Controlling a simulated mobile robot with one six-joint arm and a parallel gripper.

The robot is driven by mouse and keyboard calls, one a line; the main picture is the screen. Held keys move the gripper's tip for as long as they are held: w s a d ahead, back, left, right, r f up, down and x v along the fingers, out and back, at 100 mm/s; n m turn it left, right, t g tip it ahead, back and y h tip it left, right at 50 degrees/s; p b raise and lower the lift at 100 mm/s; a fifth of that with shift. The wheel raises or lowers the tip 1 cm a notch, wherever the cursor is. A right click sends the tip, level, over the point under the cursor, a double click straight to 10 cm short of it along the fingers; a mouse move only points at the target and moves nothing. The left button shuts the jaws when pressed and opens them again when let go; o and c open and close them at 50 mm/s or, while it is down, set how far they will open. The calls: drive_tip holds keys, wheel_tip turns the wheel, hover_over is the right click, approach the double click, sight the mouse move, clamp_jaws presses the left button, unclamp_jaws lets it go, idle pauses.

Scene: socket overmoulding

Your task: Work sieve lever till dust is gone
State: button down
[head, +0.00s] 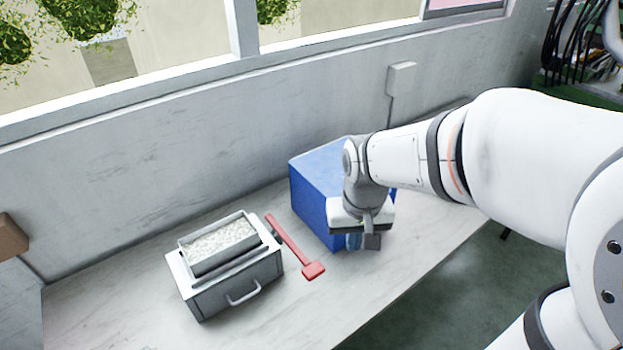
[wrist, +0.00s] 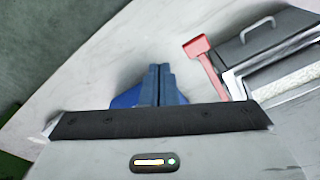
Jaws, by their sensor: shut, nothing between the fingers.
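The sieve box (head: 232,285) is a grey box with a front handle, standing on the white bench. Its tray (head: 221,242) on top holds whitish granules. The red sieve lever (head: 291,243) sticks out from its right side and ends in a flat red paddle (head: 314,270). The lever also shows in the wrist view (wrist: 205,62), at upper right. My gripper (head: 362,242) is to the right of the paddle, in front of the blue box, and apart from the lever. In the wrist view my blue fingers (wrist: 158,84) are together and empty. Dust cannot be made out.
A blue box (head: 318,190) stands on the bench (head: 130,310) behind my gripper. A wall with a window runs along the back, with a white wall box (head: 401,77) on it. A brown block (head: 10,238) is at the far left. The bench front is clear.

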drive_tip(key=n+g+p, duration=0.1)
drive_tip(key=g+p, duration=0.1)
drive_tip(key=p, duration=0.2)
hover_over(313, 266)
wheel_tip(313, 266, down, 4)
drive_tip(key=shift+w+a+f, duration=0.15)
drive_tip(key=shift+w+f, duration=0.35)
drive_tip(key=shift+f, duration=0.15)
drive_tip(key=shift+s+f+b, duration=0.2)
drive_tip(key=shift+f+b, duration=0.95)
drive_tip(key=shift+f, duration=0.55)
drive_tip(key=shift+s+f+b, duration=0.15)
drive_tip(key=shift+f+b, duration=1)
drive_tip(key=shift+f, duration=0.5)
